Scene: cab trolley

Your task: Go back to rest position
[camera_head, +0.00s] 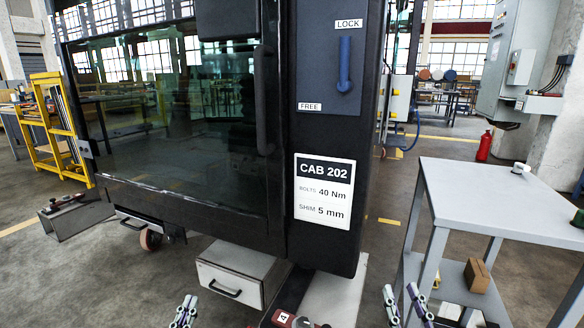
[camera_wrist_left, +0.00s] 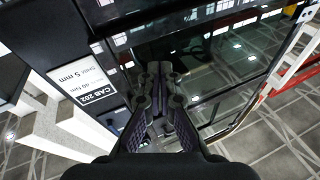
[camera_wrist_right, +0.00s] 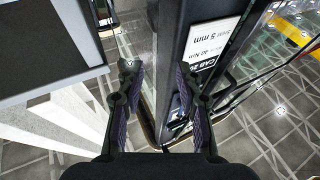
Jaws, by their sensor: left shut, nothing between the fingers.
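My left gripper (camera_head: 184,312) is low in the head view, in front of the cab. In the left wrist view its fingertips (camera_wrist_left: 160,82) meet with nothing between them. My right gripper (camera_head: 405,300) is low at the right of centre, left of the grey table. In the right wrist view its fingers (camera_wrist_right: 157,72) stand apart and empty. The dark cab (camera_head: 276,215) stands ahead of both grippers, with its CAB 202 label (camera_head: 324,190). The blue lever (camera_head: 344,65) is upright on its panel, between the LOCK and FREE labels. Neither gripper touches the cab or lever.
A grey table (camera_head: 500,200) stands at the right with a brown block (camera_head: 477,275) on its lower shelf. A white drawer unit (camera_head: 240,273) sits below the cab. A red-topped tool (camera_head: 284,318) shows at the bottom edge. A yellow rack (camera_head: 60,130) stands far left.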

